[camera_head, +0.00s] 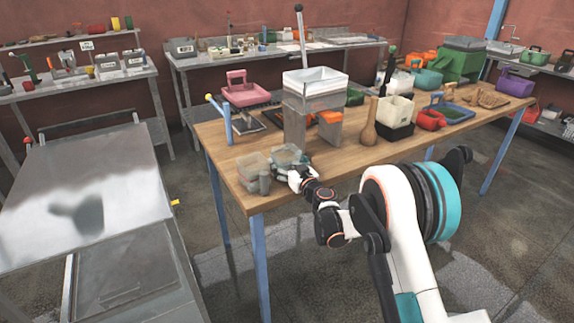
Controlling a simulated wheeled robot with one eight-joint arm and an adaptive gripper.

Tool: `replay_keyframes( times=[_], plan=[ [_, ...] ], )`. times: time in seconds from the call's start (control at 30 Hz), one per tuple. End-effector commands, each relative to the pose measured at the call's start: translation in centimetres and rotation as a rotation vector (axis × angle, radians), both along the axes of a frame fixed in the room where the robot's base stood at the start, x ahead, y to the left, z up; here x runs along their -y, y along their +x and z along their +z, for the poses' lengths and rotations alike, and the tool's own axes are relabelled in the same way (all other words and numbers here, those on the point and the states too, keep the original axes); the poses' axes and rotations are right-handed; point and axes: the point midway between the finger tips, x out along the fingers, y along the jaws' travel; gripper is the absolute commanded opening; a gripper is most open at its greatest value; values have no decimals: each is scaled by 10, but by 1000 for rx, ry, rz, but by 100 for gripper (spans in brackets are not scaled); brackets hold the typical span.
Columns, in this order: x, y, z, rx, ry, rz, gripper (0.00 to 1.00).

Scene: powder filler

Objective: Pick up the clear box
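A small clear box (253,166) stands near the front left corner of the wooden table (345,153). My gripper (277,170) is low over the table's front edge, just right of the clear box. Its grey fingers are small and partly merge with the grey, see-through shapes around them. I cannot tell whether they touch the box or how far apart they are.
A metal bench (80,185) stands at left.

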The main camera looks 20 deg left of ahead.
Motion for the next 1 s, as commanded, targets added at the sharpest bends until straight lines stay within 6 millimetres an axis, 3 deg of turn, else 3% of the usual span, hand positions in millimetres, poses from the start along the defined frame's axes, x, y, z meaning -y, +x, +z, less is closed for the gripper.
replay_keyframes(
  times=[0.03, 0.2, 0.67, 0.87, 1.0],
  plan=[
    [0, 0, 0, 0, 0, 0, 83],
    [0, 0, 0, 0, 0, 0, 46],
    [0, 0, 8, 0, 0, 0, 46],
    [1, 0, 34, 0, 0, 0, 46],
    [1, 0, 64, 0, 0, 0, 46]
  ],
)
